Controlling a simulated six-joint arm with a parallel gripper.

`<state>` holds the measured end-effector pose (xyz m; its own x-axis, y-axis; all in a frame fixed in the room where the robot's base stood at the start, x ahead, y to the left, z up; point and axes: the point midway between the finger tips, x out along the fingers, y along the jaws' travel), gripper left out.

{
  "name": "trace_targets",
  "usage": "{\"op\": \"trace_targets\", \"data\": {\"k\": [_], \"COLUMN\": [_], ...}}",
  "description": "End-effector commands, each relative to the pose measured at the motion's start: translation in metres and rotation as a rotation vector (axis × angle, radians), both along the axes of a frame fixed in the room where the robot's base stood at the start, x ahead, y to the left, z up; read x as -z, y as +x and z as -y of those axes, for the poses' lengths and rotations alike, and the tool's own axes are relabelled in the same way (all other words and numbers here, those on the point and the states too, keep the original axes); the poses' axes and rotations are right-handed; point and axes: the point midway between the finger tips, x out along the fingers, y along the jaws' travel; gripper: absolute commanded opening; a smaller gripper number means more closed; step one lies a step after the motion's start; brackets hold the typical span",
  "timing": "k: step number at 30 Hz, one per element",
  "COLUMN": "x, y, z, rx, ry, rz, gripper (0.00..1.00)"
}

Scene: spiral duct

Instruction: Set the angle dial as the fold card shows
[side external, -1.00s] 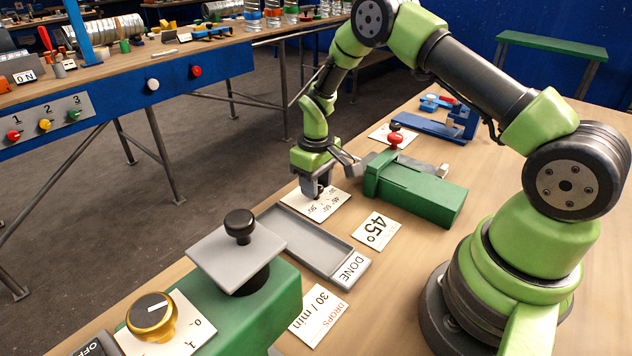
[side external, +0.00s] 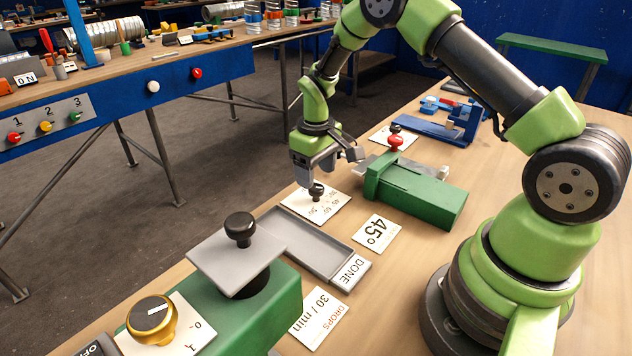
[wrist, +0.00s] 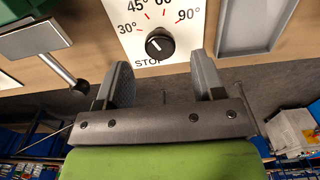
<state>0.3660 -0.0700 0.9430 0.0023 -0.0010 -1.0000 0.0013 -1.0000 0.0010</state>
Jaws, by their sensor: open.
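The angle dial is a black knob (wrist: 160,44) on a white plate (wrist: 130,14) marked 30°, 45°, 90° and STOP; another mark at the top is cut off. Its short white pointer line slants to the upper left, toward the 30°–45° side; the exact mark is hard to tell. The dial knob (side external: 317,190) also shows in the side view. The fold card (side external: 377,232) reads 45° and lies flat on the bench. My gripper (side external: 315,172) is open and empty just above the knob; in the wrist view its fingers (wrist: 163,78) are spread, with the knob beyond them.
A grey DONE tray (side external: 310,243) lies in front. A DROPS 30/min card (side external: 319,317), a grey plate with a black knob (side external: 239,228) and a gold dial (side external: 152,318) are nearer.

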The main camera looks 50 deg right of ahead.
Motion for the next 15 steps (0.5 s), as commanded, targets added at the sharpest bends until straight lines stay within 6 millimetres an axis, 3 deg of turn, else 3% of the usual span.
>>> {"op": "trace_targets", "data": {"k": [6, 15], "x": [-0.043, -0.063], "y": [0.001, 0.000], "z": [0.000, 0.000], "rx": [0.000, 0.000], "ry": [-0.001, 0.000], "rz": [0.005, 0.001], "gripper": [0.62, 0.62]}}
